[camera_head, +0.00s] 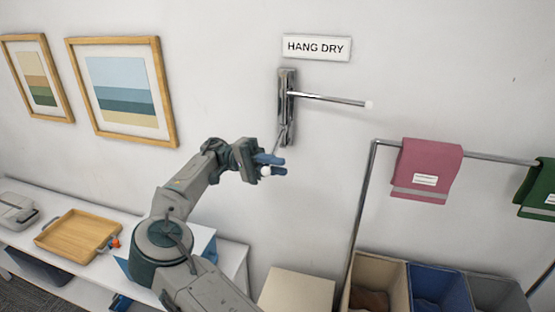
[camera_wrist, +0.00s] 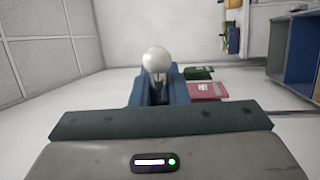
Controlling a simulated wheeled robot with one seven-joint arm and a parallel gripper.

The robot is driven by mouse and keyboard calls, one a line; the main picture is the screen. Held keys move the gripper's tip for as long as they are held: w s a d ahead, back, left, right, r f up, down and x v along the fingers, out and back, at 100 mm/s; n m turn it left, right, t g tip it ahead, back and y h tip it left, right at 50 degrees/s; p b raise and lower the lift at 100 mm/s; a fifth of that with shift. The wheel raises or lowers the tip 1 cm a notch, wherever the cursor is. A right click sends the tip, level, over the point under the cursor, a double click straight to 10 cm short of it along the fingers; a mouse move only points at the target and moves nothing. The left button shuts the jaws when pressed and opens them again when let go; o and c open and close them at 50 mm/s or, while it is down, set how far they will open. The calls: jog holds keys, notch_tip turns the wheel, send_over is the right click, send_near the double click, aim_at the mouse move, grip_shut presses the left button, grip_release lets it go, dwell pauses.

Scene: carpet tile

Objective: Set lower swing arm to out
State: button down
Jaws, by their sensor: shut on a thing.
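A chrome wall bracket (camera_head: 287,105) is fixed below the HANG DRY sign. Its upper swing arm (camera_head: 330,99) sticks out to the right and ends in a white tip. The lower swing arm (camera_head: 277,143) runs from the bracket's lower end down to my gripper (camera_head: 272,163), and its white ball end (camera_head: 265,171) shows at the blue fingers. In the wrist view, the white ball (camera_wrist: 157,60) stands just beyond the fingers of my gripper (camera_wrist: 157,88), which are shut on the rod behind it. Most of the lower arm's rod is hidden by the fingers.
A metal rail (camera_head: 380,143) with a pink towel (camera_head: 427,170) and a green towel (camera_head: 541,188) stands to the right, above fabric bins (camera_head: 438,284). A white bench with a wooden tray (camera_head: 78,238) is at the left. Framed pictures (camera_head: 122,90) hang on the wall.

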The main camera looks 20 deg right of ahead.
dwell(0.4)
jog(key=c, duration=1.4)
grip_release()
jog(key=shift+r, duration=0.1)
